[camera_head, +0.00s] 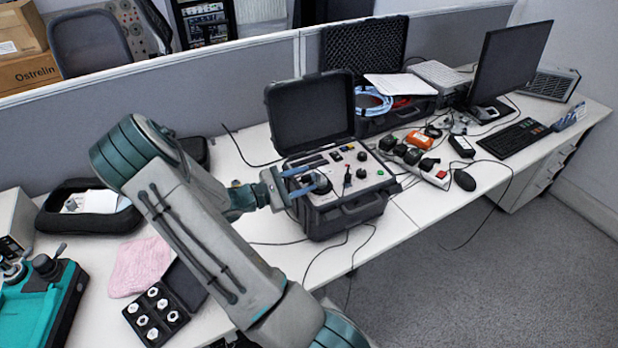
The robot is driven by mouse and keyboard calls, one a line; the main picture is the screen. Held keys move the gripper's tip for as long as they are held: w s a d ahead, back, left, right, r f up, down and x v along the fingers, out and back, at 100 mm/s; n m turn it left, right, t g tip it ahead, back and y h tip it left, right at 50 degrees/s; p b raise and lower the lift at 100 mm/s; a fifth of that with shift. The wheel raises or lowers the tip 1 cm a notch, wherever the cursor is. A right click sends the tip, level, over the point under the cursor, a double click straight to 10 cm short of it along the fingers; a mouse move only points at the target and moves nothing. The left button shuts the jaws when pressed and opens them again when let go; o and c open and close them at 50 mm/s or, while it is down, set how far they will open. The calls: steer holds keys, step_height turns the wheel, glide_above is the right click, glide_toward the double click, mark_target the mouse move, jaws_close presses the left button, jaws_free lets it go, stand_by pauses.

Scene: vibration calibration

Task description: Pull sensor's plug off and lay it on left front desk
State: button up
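An open black case (345,215) with a grey instrument panel stands on the white desk (92,300), its lid raised at the back. The panel bears knobs, buttons and connectors. My gripper (312,182) is over the left part of this panel, its fingers by a dark round part (322,184). I cannot tell whether the fingers touch or hold it. The sensor and its plug cannot be told apart at this size; thin black cables run from beside the case over the desk's front edge. My arm covers part of the left desk.
On the left are a pink cloth (140,265), a black box of white-topped pieces (157,314), a teal device (40,305) and a black pouch (85,215). Right of the case are a power strip (432,172), mouse (464,180), keyboard (513,138) and monitor (508,62). Bare desk shows around the cloth.

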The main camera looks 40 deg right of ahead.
jaws_close()
steer(key=shift+n+p, duration=1.55)
steer(key=shift+n, duration=0.15)
steer(key=shift+n+p, duration=1.65)
steer(key=shift+n, duration=0.55)
steer(key=shift+n+p, duration=1.5)
steer(key=shift+n, duration=0.9)
steer(key=shift+n+p, duration=0.8)
steer(key=shift+n, duration=0.9)
